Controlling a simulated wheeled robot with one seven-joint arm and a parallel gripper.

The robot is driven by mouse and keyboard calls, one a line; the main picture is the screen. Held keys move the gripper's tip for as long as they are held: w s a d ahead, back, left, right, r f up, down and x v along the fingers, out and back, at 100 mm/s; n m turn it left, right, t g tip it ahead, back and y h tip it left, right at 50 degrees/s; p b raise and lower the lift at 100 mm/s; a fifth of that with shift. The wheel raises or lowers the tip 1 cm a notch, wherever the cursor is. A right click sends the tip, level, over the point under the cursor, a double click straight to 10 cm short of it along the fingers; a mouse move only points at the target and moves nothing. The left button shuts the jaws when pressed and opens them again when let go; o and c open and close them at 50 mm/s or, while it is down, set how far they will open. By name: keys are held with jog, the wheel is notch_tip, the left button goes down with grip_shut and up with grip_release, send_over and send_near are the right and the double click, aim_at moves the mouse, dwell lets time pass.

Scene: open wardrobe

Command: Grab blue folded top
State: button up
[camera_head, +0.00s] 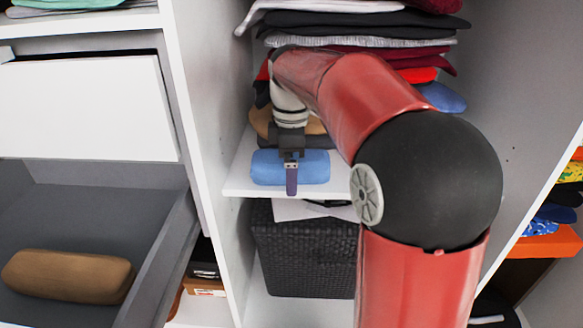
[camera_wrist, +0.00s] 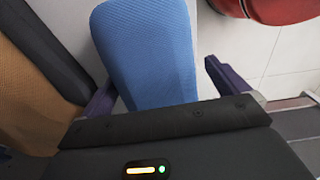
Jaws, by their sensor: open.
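The blue folded top (camera_head: 262,168) is a smooth rolled bundle at the front of the white shelf. In the wrist view the blue top (camera_wrist: 150,50) runs up the middle, between my two purple fingers. My gripper (camera_head: 291,180) points down at the middle of the top, with one finger showing in front of it. The gripper (camera_wrist: 158,80) is open, with a finger on each side of the top. I cannot tell whether the fingers touch it or how deep they reach.
Dark (camera_head: 267,141) and brown (camera_head: 259,121) folded clothes lie right behind the blue top. A clothes stack (camera_head: 350,25) is above. A black woven basket (camera_head: 300,255) stands below the shelf (camera_head: 238,183). An open grey drawer (camera_head: 160,260) with a brown bundle (camera_head: 70,276) is at left.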

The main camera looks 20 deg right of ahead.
jog(key=c, duration=1.1)
jog(key=shift+r, duration=0.15)
